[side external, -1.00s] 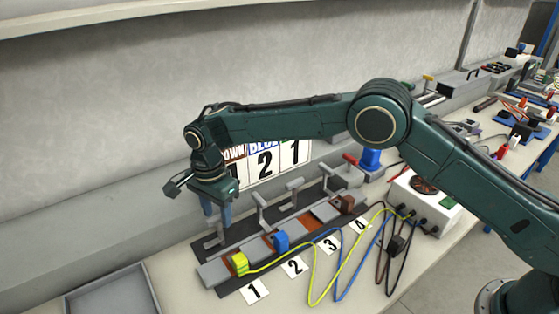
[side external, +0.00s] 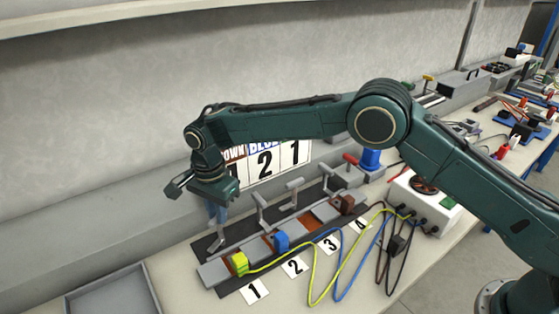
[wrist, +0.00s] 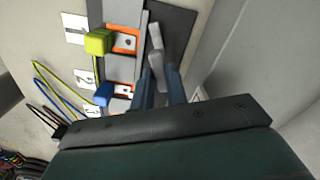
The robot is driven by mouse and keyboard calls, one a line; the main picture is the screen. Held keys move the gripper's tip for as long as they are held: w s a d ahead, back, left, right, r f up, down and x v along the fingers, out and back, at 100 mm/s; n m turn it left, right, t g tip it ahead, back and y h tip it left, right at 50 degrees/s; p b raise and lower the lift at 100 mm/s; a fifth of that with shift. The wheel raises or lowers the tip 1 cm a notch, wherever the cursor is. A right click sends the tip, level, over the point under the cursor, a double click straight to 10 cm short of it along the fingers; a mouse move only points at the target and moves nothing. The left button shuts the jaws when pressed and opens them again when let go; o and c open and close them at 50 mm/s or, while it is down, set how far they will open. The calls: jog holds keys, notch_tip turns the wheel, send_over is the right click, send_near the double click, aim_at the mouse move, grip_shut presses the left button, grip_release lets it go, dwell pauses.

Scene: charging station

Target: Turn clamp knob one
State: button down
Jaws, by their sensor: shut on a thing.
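Clamp knob one (side external: 215,244) is a grey T-shaped handle at the left end of the clamp fixture, behind the yellow plug (side external: 239,263) and the card marked 1. Its bar now lies at a slant. In the wrist view the knob (wrist: 155,37) sticks out past the blue fingers of my gripper (wrist: 162,77). My gripper (side external: 217,220) points down at the knob in the side view and is shut on it. The contact is partly hidden by the fingers and the gripper body.
A blue plug (side external: 281,242) and a brown plug (side external: 347,204) sit in the fixture. Loose cables (side external: 330,270) run to a white box (side external: 425,205). An empty grey tray (side external: 112,294) lies front left.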

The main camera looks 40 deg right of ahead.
jog(key=n, duration=0.8)
jog(key=shift+n, duration=0.3)
jog(key=n, duration=0.4)
jog(key=shift+n, duration=0.3)
jog(key=n, duration=0.4)
jog(key=c, duration=1.2)
grip_release()
jog(key=shift+c, duration=0.2)
jog(key=shift+r, duration=0.15)
